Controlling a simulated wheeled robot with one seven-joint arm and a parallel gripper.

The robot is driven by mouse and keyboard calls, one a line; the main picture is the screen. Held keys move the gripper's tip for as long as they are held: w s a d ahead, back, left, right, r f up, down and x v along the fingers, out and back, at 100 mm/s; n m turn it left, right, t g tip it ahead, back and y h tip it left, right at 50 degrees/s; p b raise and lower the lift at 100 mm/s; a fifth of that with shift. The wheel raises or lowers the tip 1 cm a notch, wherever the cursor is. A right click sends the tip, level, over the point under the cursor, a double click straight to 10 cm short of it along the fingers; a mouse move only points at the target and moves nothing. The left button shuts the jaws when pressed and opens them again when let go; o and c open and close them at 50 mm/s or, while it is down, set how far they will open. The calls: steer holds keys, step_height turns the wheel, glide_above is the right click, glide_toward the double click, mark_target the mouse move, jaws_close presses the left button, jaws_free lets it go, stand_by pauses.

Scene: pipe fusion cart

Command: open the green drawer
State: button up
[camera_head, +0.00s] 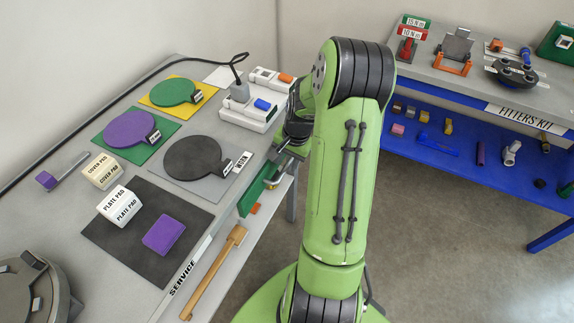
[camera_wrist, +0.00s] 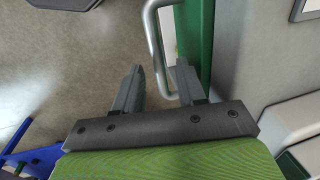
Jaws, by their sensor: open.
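The green drawer (camera_head: 256,191) shows at the right side of the workbench, partly hidden by my arm and gripper. In the wrist view its green front (camera_wrist: 199,38) runs along the upper middle, with a silver bar handle (camera_wrist: 155,42) standing out from it. My gripper (camera_wrist: 160,68) is open and empty. Its two fingers appear on either side of the handle's lower part, one left and one right; whether they touch it I cannot tell. In the head view my gripper (camera_head: 293,150) is at the bench edge, just above the drawer. How far the drawer is open is unclear.
The grey workbench (camera_head: 70,216) holds coloured discs, pads and a purple block (camera_head: 164,233). A tan wooden bar (camera_head: 212,272) lies along its side. A blue shelf unit (camera_head: 480,160) with tools stands at right. Floor between them is clear.

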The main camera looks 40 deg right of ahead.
steer(key=shift+f, duration=0.45)
jaws_close()
steer(key=s+d, duration=0.3)
steer(key=s, duration=0.7)
steer(key=s+d, duration=0.4)
steer(key=s, duration=0.7)
steer(key=shift+s+d, duration=0.2)
steer(key=shift+d, duration=0.1)
